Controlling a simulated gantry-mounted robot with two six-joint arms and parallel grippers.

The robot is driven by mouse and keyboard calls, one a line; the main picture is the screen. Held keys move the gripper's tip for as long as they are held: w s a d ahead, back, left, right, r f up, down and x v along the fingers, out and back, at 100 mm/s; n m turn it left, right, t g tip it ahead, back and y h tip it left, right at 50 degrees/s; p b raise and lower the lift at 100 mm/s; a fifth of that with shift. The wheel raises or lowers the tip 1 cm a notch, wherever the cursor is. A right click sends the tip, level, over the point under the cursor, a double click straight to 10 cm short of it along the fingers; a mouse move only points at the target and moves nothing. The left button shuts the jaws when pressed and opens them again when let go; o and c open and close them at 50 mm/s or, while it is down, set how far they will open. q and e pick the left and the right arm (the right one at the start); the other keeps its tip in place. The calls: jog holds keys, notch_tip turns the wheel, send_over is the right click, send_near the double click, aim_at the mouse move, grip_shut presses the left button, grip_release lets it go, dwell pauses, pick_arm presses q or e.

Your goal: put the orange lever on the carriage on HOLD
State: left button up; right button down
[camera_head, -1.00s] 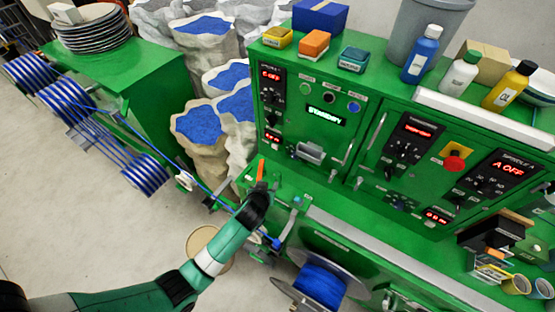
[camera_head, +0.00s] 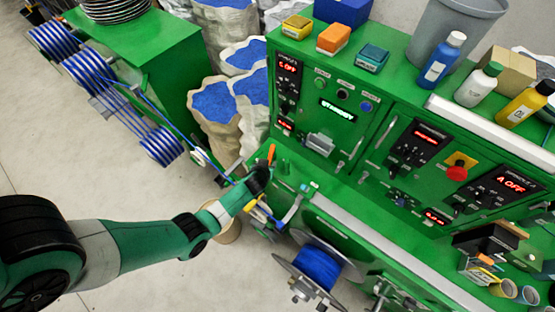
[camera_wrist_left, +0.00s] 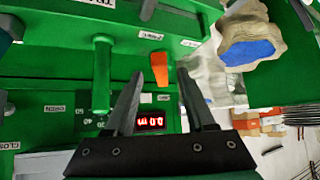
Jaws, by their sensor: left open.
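The orange lever (camera_head: 271,153) stands upright at the left end of the green machine's bench in the head view. In the left wrist view the orange lever (camera_wrist_left: 160,69) shows beyond and between my open fingers, apart from both. My left gripper (camera_wrist_left: 158,95) is open and empty. In the head view the left gripper (camera_head: 262,175) is at the lever's base side, and its fingers are partly hidden by my arm. The carriage itself is hard to make out, and I cannot read a HOLD mark. My right gripper is not in view.
A green handle (camera_wrist_left: 102,75) stands left of the lever in the wrist view. A red display (camera_wrist_left: 151,122) lies below the lever. A blue cable spool (camera_head: 318,265) sits under the bench front. Sacks of blue pellets (camera_head: 215,103) stand behind.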

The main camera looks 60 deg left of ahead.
pick_arm(q)
jog(key=shift+x, duration=0.9)
jog(key=shift+d, duration=0.1)
grip_shut()
dwell(0.7)
